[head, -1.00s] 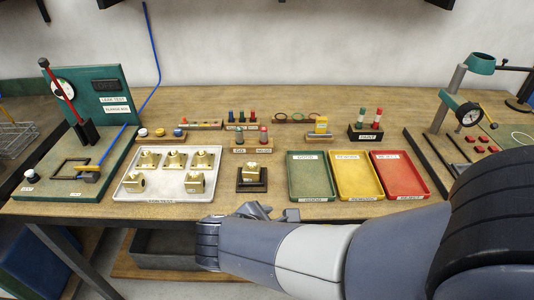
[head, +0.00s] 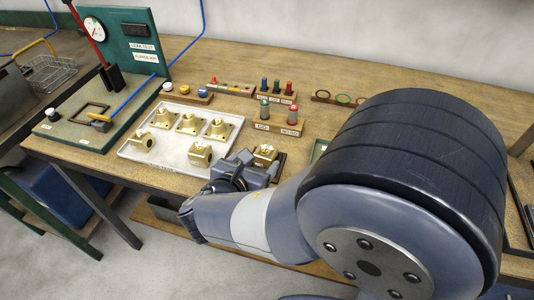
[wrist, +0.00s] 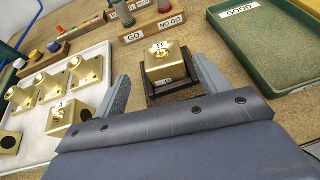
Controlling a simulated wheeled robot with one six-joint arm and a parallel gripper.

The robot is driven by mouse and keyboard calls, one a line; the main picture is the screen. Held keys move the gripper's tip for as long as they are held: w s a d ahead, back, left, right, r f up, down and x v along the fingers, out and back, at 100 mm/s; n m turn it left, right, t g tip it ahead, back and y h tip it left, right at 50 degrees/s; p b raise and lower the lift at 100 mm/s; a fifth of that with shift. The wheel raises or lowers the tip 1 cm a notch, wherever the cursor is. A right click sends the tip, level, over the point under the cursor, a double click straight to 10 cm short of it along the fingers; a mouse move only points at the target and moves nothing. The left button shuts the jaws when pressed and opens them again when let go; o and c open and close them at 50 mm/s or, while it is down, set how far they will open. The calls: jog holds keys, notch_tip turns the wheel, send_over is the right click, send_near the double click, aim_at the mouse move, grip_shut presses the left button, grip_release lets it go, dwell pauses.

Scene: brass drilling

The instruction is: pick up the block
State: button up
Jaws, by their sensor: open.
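A brass block (wrist: 165,66) labelled B sits in a dark square stand (wrist: 174,92) on the bench. In the wrist view, the open fingers of my gripper (wrist: 160,69) lie to either side of it, with nothing held. Whether they touch it I cannot tell. In the head view the same block (head: 265,152) shows just beyond my gripper (head: 245,163), which partly hides its stand. Several other brass blocks stand in a white tray (head: 176,160) to the left; one (wrist: 66,115) labelled A is near my left finger.
A GO / NO GO gauge rack (wrist: 158,30) stands behind the stand. A green tray (wrist: 262,42) marked GOOD lies to the right. A green test fixture (head: 85,118) is at the left. My arm hides the right side of the bench in the head view.

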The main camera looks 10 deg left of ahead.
aim_at(263, 155)
jog(key=shift+d+x, duration=0.2)
jog(key=shift+x, duration=2.5)
jog(key=shift+r, duration=0.15)
jog(key=c, duration=1.5)
